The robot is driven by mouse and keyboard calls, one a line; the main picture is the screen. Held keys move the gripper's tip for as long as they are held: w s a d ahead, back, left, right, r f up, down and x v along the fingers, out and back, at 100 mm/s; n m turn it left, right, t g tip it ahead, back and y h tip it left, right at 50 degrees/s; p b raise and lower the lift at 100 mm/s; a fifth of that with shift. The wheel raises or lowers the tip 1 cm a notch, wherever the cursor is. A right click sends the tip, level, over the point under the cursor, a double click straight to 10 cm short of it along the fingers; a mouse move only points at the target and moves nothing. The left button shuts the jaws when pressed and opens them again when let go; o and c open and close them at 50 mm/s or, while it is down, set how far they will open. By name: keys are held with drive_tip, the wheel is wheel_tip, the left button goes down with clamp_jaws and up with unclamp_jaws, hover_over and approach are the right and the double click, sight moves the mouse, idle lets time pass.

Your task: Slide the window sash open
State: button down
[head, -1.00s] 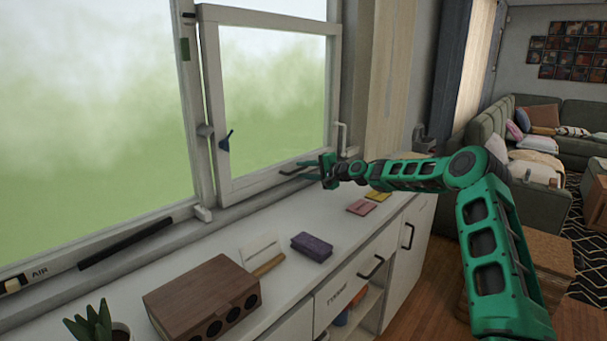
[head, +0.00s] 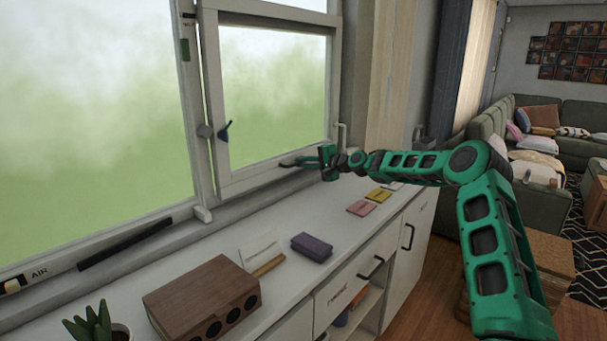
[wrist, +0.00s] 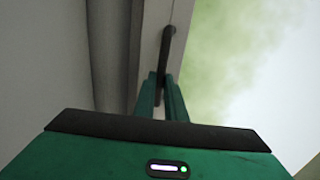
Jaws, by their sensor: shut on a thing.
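The window sash (head: 262,178) has a white frame around a pane of pale green and white view. It sits in the right part of the window, and its upper rail reaches near the picture's top. A dark bar handle (wrist: 167,45) is on its bottom rail. My green gripper (head: 303,163) reaches in from the right at that rail. In the wrist view its two fingers (wrist: 161,90) are closed around the near part of the handle. The fingers hide part of the bar.
The white counter (head: 220,240) below the window holds a wooden box (head: 200,295), a purple block (head: 312,247), pink (head: 361,208) and yellow (head: 378,196) notes, and a plant (head: 92,322). The curtain (head: 392,80) hangs to the right of the window.

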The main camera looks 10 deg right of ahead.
wheel_tip(320, 180, up, 20)
idle(0.4)
drive_tip(key=c, duration=1.8)
unclamp_jaws()
drive_tip(key=shift+f, duration=0.1)
drive_tip(key=v, duration=1)
drive_tip(key=shift+s+d, duration=0.15)
drive_tip(key=shift+d, duration=0.05)
